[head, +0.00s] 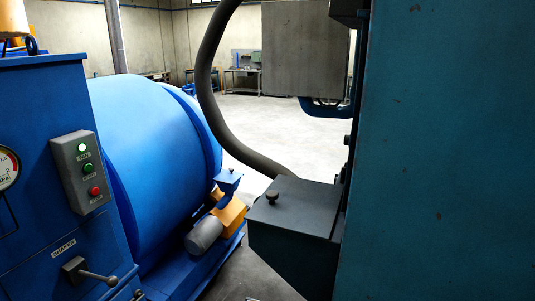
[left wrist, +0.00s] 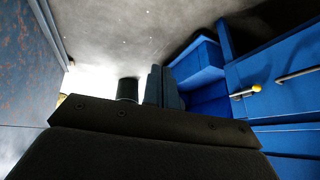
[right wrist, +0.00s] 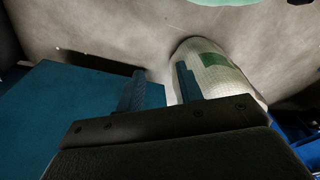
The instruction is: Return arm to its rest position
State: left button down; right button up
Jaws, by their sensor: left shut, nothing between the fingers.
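My left gripper (left wrist: 159,88) shows in the left wrist view with its two fingers together and nothing between them. My right gripper (right wrist: 161,85) shows in the right wrist view with its fingers apart and nothing held between them. A white woven sack with a green patch (right wrist: 217,72) lies beyond its right finger; I cannot tell whether they touch. Neither gripper shows in the head view. In the head view a blue panel (head: 65,170) at the left carries a green and red button box (head: 80,171) and a lever marked SHAKER (head: 90,272).
A large blue drum (head: 150,150) stands behind the panel. A dark box with a knob (head: 295,222) and a tall teal cabinet wall (head: 440,150) take up the right. A thick hose (head: 208,85) hangs between. The floor beyond (head: 275,125) is open. Blue drawers (left wrist: 285,80) stand at the right in the left wrist view.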

pick_arm(q)
jog(key=s+d+f+g, duration=0.1)
jog(key=s+d+f, duration=0.2)
jog(key=s, duration=0.9)
jog(key=s+d+f+g, duration=0.2)
jog(key=s+d+f, duration=0.1)
jog(key=s+f, duration=0.6)
jog(key=s+d+f+g+h, duration=0.1)
jog(key=s+f, duration=0.4)
jog(key=s, duration=1)
jog(key=shift+s+d+f+g, duration=0.15)
jog(key=shift+d+f+g, duration=0.3)
jog(key=shift+d, duration=0.55)
pick_arm(e)
jog(key=shift+w+d+f, duration=0.1)
jog(key=shift+w+d, duration=0.05)
jog(key=shift+d, duration=0.35)
pick_arm(q)
jog(key=shift+r, duration=0.1)
